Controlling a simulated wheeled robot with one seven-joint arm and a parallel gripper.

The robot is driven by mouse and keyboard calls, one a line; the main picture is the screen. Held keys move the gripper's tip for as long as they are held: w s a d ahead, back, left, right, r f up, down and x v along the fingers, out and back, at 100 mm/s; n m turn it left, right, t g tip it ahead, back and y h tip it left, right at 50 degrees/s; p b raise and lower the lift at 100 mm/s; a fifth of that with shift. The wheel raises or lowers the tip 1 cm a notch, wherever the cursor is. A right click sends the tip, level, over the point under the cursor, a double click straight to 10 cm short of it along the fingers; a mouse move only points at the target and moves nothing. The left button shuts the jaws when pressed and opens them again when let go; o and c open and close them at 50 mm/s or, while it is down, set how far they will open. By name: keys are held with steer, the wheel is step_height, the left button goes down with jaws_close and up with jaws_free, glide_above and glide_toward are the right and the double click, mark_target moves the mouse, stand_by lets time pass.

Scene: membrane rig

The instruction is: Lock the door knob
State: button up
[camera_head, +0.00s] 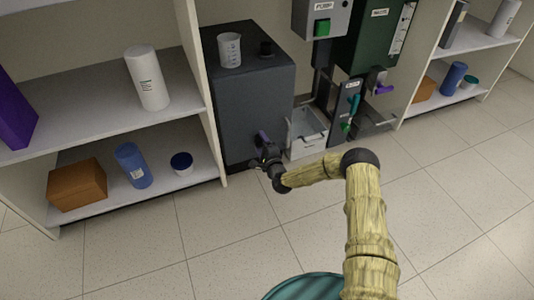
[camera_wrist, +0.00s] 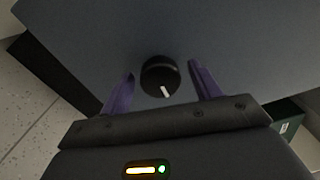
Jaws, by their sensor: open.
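The door knob (camera_wrist: 160,75) is a round black knob with a white pointer mark, on the dark grey face of a box-shaped cabinet (camera_head: 231,105). In the wrist view it sits between the two purple fingers of my gripper (camera_wrist: 162,82), with a gap on each side. The white mark points toward the lower edge of the picture, slightly right. My gripper is open and also shows in the head view (camera_head: 264,142), low at the front of the cabinet. In the head view the knob is hidden behind my gripper.
A white bin (camera_head: 307,135) stands on the floor to the right of my gripper. Shelves (camera_head: 165,131) flank the cabinet on the left. The tiled floor in front is clear.

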steer(key=p+v, duration=0.7)
steer(key=v, duration=1)
steer(key=shift+p, duration=0.35)
